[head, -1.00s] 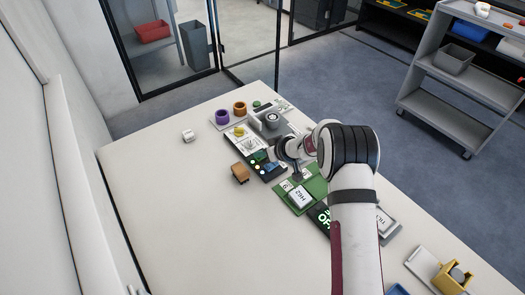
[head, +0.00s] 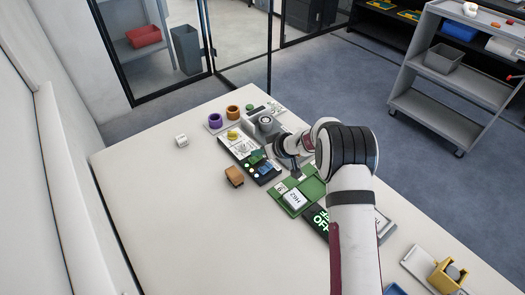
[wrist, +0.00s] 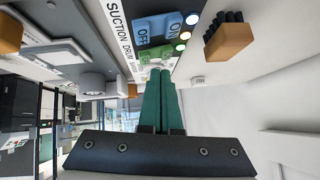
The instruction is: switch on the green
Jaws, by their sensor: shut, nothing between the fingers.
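A dark control panel (head: 236,147) lies on the table with blue and green controls and lit lamps. In the wrist view, the blue switch (wrist: 156,28) has OFF and ON halves. The green switch (wrist: 147,53) is just beyond it, right at my fingertips and partly hidden by them. My gripper (wrist: 161,72) has green fingers, shut together with nothing between them. In the head view, my gripper (head: 257,157) is low over the panel. I cannot tell whether the fingertips touch the green switch.
A brown block (head: 234,176) stands left of the panel. A white cube (head: 182,140) lies at left.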

